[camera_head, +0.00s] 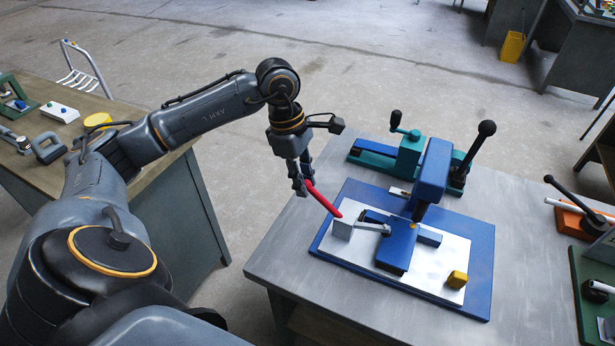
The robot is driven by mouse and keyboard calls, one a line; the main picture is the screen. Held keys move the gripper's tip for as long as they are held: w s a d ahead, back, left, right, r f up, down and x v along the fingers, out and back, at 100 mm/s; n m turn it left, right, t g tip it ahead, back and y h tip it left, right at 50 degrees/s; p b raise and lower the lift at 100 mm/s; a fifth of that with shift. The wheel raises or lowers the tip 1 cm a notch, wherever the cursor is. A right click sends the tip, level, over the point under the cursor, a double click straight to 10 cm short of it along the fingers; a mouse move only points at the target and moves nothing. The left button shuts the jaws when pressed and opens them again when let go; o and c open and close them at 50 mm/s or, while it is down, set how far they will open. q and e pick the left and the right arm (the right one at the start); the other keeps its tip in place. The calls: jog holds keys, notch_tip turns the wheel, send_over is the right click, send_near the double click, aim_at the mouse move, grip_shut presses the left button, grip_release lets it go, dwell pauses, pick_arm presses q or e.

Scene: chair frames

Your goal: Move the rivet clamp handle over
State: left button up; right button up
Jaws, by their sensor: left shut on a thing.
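The rivet clamp handle (322,199) is a red lever. It slants from my left gripper down to the right, toward a small grey block and clamp arm on the blue fixture (480,262). My left gripper (304,184) is shut on the upper end of the red handle, just off the left edge of the fixture. Its fingers partly hide that end of the handle. My right gripper is not in view.
A teal vise-like device (375,155) stands behind the fixture on the grey table (290,250). Orange and green devices stand at the right edge. A wooden bench (150,185) is at left.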

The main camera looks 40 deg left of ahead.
pick_arm(q)
jog(key=shift+s+a+f+b, duration=0.1)
jog(key=shift+a+f+b, duration=0.5)
jog(key=shift+f, duration=0.3)
jog(key=f+b, duration=0.1)
jog(key=a+f+b, duration=0.1)
jog(key=b, duration=0.1)
jog(key=shift+s+f, duration=0.2)
jog(key=shift+f, duration=0.1)
jog(key=o, duration=0.9)
jog(key=shift+o, duration=0.2)
jog(key=shift+r, duration=0.1)
